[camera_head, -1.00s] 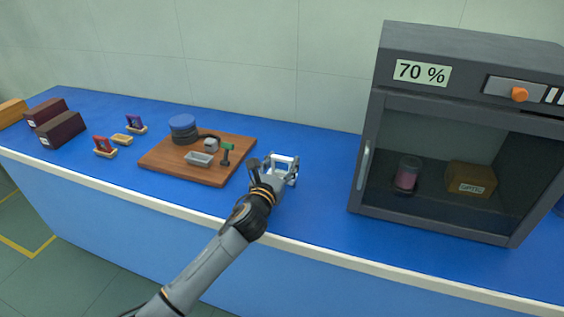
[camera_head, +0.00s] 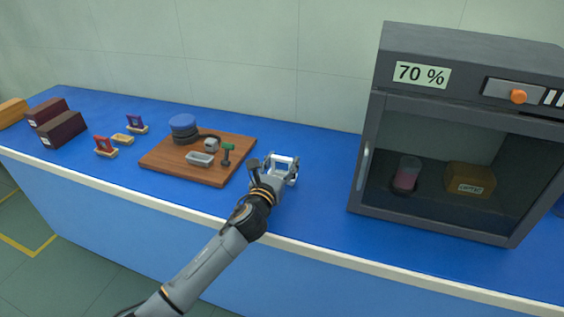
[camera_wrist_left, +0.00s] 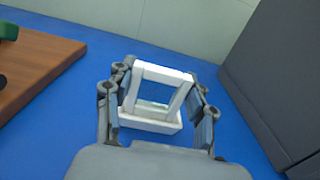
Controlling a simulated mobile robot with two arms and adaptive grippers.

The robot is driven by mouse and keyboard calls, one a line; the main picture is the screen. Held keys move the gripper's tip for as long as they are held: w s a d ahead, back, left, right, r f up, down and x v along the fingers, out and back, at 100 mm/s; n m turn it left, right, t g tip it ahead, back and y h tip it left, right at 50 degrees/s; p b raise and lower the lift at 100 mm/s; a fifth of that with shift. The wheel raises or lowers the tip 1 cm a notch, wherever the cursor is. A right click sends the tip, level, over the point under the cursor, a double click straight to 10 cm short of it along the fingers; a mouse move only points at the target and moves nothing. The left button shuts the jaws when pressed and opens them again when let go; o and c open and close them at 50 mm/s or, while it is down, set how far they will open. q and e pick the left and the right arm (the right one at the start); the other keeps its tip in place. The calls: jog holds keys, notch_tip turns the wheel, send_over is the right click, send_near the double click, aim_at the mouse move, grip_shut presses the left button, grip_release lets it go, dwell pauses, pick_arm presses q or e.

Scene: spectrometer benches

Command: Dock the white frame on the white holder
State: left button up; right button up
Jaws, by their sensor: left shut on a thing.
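My left gripper (camera_head: 277,168) is shut on the white frame (camera_head: 284,159), low over the blue bench. In the left wrist view, the square white frame (camera_wrist_left: 165,73) stands between the two fingers (camera_wrist_left: 160,88), its open middle facing the camera. The white holder (camera_wrist_left: 150,122) is a low white base at the frame's lower end. The frame lines up with it, but I cannot tell whether the frame is seated or just above it. In the head view my gripper hides most of the holder. My right gripper is not in view.
A wooden board (camera_head: 165,166) with a blue-topped stack, tray and green-headed tool lies to the left. A dark cabinet (camera_head: 372,120) stands to the right. Farther left are a red frame (camera_head: 102,144), a yellow holder (camera_head: 122,139), a purple frame (camera_head: 136,123) and dark boxes (camera_head: 63,129).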

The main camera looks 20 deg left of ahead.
aim_at(281, 167)
pick_arm(q)
jog(key=shift+f+b, duration=0.5)
jog(key=shift+f, duration=0.15)
jog(key=o, duration=1)
jog(key=shift+c, duration=0.2)
jog(key=shift+s, duration=0.1)
jog(key=shift+s+r+p, duration=0.1)
jog(key=shift+s+p, duration=0.55)
jog(key=shift+s, duration=0.65)
jog(key=shift+s+a+p, duration=0.1)
jog(key=shift+s+p, duration=0.3)
jog(key=shift+s, duration=0.9)
jog(key=shift+s+a+p, duration=0.1)
jog(key=shift+s+p, duration=0.4)
jog(key=shift+s, duration=2.25)
jog(key=shift+s, duration=0.1)
